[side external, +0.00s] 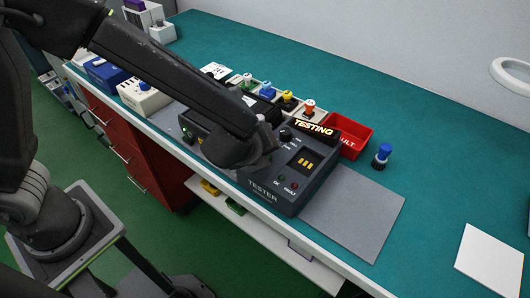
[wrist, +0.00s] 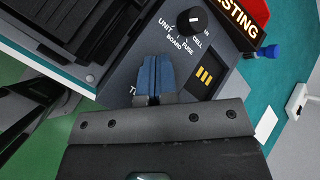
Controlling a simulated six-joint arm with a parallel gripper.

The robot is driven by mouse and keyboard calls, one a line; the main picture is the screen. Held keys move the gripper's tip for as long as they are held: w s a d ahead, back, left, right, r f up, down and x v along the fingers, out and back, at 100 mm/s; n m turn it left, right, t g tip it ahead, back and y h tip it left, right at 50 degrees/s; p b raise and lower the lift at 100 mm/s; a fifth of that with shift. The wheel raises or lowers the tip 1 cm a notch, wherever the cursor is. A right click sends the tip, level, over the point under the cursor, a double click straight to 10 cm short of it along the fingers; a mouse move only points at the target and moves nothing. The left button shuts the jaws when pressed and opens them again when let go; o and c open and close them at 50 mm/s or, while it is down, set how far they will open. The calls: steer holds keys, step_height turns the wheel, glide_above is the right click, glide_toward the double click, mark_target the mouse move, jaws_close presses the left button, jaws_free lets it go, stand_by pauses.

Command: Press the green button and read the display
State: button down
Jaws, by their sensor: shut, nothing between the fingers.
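The grey tester (side external: 262,192) stands on the bench, with a black knob (side external: 285,134) on top, also at the top of the wrist view (wrist: 190,21). Its raised display (side external: 316,128) is lit and reads "TESTING"; the wrist view shows part of that word (wrist: 236,17). A small dark window (side external: 301,161) shows orange bars, seen also in the wrist view (wrist: 205,76). Small lamps marked OK (side external: 278,180) and FAULT sit below it. My gripper (wrist: 153,72) is shut and empty, its blue fingertips over the tester's panel. I see no green button on the panel; my gripper may hide it.
A red bin (side external: 352,140) marked "FAULT" stands behind the tester, with a blue-capped part (side external: 382,155) beside it. A grey mat (side external: 352,215) and white pad (side external: 490,260) lie to the right. Several coloured parts stand in a row behind. The bench's right side is mostly clear.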

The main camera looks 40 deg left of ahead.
steer(key=shift+r, duration=0.8)
steer(key=shift+r, duration=0.1)
steer(key=shift+r, duration=2.45)
